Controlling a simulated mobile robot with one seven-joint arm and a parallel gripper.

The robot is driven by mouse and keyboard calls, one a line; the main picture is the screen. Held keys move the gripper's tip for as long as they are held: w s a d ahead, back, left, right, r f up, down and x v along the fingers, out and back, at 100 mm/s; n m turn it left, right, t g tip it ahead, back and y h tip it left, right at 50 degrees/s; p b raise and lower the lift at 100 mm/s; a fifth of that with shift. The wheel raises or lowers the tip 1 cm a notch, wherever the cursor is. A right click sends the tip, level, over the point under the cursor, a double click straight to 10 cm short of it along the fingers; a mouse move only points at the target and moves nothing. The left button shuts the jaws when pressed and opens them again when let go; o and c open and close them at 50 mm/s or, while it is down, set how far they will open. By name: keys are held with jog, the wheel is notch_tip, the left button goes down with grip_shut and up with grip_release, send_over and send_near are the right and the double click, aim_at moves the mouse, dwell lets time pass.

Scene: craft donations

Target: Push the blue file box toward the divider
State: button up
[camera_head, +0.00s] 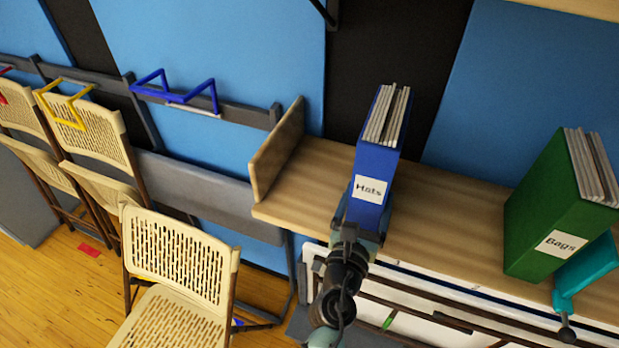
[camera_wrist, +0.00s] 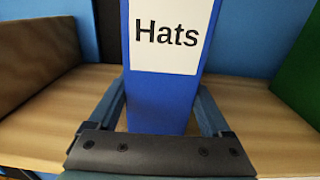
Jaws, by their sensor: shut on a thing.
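The blue file box (camera_head: 380,160) stands upright on a wooden shelf, with a white "Hats" label on its front and papers showing at its top. It fills the middle of the wrist view (camera_wrist: 160,105). My gripper (camera_head: 367,215) is at the lower front of the box. Its two fingers lie along the left and right sides of the box, shut on it. The wooden divider (camera_head: 277,150) stands upright at the shelf's left end. A clear gap of bare shelf lies between it and the box. The divider also shows at the left of the wrist view (camera_wrist: 35,60).
A green file box (camera_head: 560,205) labelled "Bags" stands to the right on the shelf (camera_head: 450,215), with a teal object (camera_head: 585,268) beside it. Bare shelf lies between the two boxes. Folding chairs (camera_head: 180,265) stand at the lower left.

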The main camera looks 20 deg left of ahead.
jog(key=shift+s+d+p, duration=0.15)
jog(key=shift+d+p, duration=0.75)
jog(key=shift+d, duration=2.8)
jog(key=shift+s+d+p, duration=0.1)
jog(key=shift+d+p, duration=0.75)
jog(key=shift+d, duration=2.8)
jog(key=shift+s+d, duration=0.2)
jog(key=shift+d, duration=4.25)
jog(key=o, duration=1.3)
jog(key=shift+o, duration=0.2)
jog(key=s, duration=1.3)
jog(key=shift+a+p, duration=0.3)
jog(key=shift+p, duration=0.15)
